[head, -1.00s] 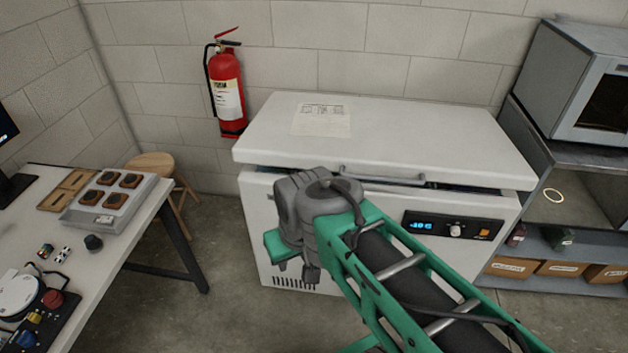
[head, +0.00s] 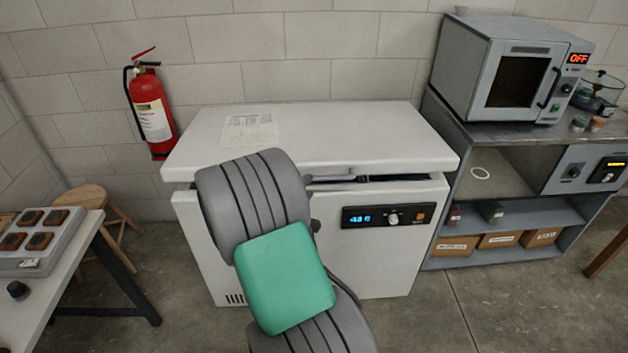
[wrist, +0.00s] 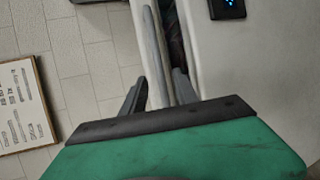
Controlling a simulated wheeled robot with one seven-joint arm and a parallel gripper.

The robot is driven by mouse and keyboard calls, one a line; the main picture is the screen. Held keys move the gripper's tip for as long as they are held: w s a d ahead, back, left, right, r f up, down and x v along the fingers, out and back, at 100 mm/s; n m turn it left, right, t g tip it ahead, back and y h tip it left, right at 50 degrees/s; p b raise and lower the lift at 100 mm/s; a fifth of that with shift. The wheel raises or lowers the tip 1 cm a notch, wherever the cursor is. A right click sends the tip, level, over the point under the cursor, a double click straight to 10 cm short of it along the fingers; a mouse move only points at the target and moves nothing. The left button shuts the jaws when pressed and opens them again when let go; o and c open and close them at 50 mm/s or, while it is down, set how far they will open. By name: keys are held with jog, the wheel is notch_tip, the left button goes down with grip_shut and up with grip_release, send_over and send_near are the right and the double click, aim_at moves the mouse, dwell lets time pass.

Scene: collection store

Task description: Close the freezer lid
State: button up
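The white chest freezer (head: 385,265) stands against the wall in the head view. Its lid (head: 340,140) is slightly ajar, with a dark gap along the front edge. In the wrist view, turned on its side, the grey handle bar (wrist: 154,60) runs up the middle, beside the dark gap. My gripper (wrist: 158,90) is open, with one dark finger on each side of the bar. I cannot tell whether the fingers touch it.
A sheet of paper (head: 250,132) lies on the lid. A fire extinguisher (head: 150,108) hangs at left, above a wooden stool (head: 95,210). A work table (head: 45,285) is at far left. A shelf unit (head: 510,215) with a microwave (head: 510,75) stands close at right.

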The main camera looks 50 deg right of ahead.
aim_at(314, 180)
jog(key=x, duration=0.7)
jog(key=shift+d+p, duration=0.1)
jog(key=shift+p, duration=0.2)
jog(key=shift+c, duration=0.6)
grip_shut()
jog(key=shift+w, duration=0.1)
